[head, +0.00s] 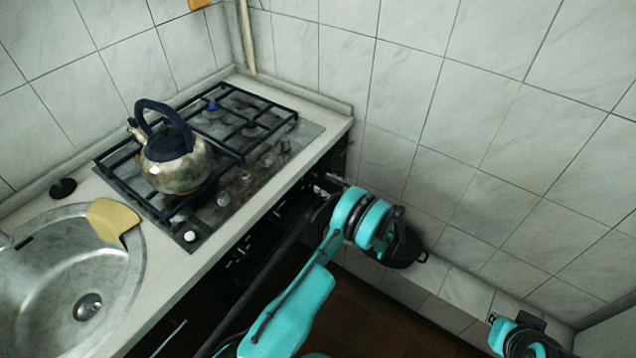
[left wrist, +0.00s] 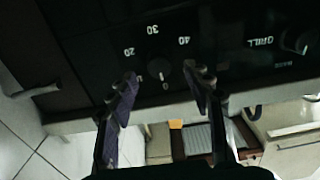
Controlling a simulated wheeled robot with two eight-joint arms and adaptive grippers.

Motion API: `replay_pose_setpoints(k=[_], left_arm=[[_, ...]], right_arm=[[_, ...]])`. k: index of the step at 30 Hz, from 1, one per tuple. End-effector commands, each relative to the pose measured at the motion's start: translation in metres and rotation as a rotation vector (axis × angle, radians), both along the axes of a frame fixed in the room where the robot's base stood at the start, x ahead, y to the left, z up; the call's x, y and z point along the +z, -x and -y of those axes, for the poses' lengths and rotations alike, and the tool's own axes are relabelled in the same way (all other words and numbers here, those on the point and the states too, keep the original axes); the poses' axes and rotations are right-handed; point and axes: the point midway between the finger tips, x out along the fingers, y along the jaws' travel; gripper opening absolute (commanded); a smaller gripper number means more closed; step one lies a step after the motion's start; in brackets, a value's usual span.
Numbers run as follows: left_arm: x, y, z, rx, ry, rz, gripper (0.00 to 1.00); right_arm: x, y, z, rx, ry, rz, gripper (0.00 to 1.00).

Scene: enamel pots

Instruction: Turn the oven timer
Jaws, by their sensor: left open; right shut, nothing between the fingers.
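The oven timer knob (left wrist: 159,69) is a small round dial on the black front panel, with 0, 20, 30 and 40 printed around it in the left wrist view. My left gripper (left wrist: 164,82) is open, one finger on each side of the knob in that view; contact cannot be told. In the head view my left gripper (head: 331,183) is at the oven front below the counter's right end, partly hidden by my own arm. My right gripper (head: 493,319) is at the lower right, shut and empty, well away from the oven.
A metal kettle (head: 178,166) stands on the gas hob (head: 190,237). A steel sink (head: 45,285) with a yellow object (head: 112,219) on its rim is at left. Another knob (left wrist: 300,41), beside the GRILL label, is right of the timer. A tiled wall (head: 480,130) bounds the right.

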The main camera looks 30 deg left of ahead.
Motion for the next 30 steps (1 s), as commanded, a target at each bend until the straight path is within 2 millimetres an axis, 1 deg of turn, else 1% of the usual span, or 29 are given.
replay_pose_setpoints(k=[1,3,7,11,17,18,19,20,21,23,24,30], left_arm=[[-0.002,0.0,-0.01,0.002,0.0,0.0,0.51],[-0.002,-0.001,-0.02,0.002,0.001,-0.001,0.51],[-0.001,-0.003,-0.033,0.0,0.001,-0.001,0.51],[0.0,-0.003,-0.038,-0.001,0.001,-0.002,0.51],[0.0,-0.003,-0.039,-0.002,0.001,-0.002,0.51],[0.0,-0.003,-0.038,-0.002,0.001,-0.002,0.45],[0.0,-0.003,-0.038,-0.002,0.002,-0.002,0.37],[0.0,-0.003,-0.038,-0.002,0.002,-0.002,0.29],[0.0,-0.003,-0.038,-0.002,0.002,-0.002,0.19],[0.0,-0.003,-0.038,-0.002,0.002,-0.002,0.03],[0.0,-0.003,-0.038,-0.002,0.002,-0.002,0.01],[0.0,-0.003,-0.038,-0.002,0.001,-0.008,0.01]], right_arm=[[-0.005,0.0,0.0,0.0,0.0,0.0,0.0],[-0.008,0.0,0.0,0.0,0.0,0.0,0.0],[-0.012,0.0,0.0,0.0,0.0,0.0,0.0],[-0.013,0.0,0.0,0.0,0.0,0.0,0.0],[-0.012,0.0,0.0,0.0,0.0,0.0,0.0],[-0.012,0.0,0.0,0.0,0.0,0.0,0.0],[-0.012,0.0,0.0,0.0,0.0,0.0,0.0],[-0.012,0.0,0.0,0.0,0.0,0.0,0.0],[-0.012,0.0,0.0,0.0,0.0,0.0,0.0],[-0.012,0.0,0.0,0.0,0.0,0.0,0.0],[-0.012,0.0,0.0,0.0,0.0,0.0,0.0],[-0.012,0.0,0.0,0.0,0.0,0.0,0.0]])
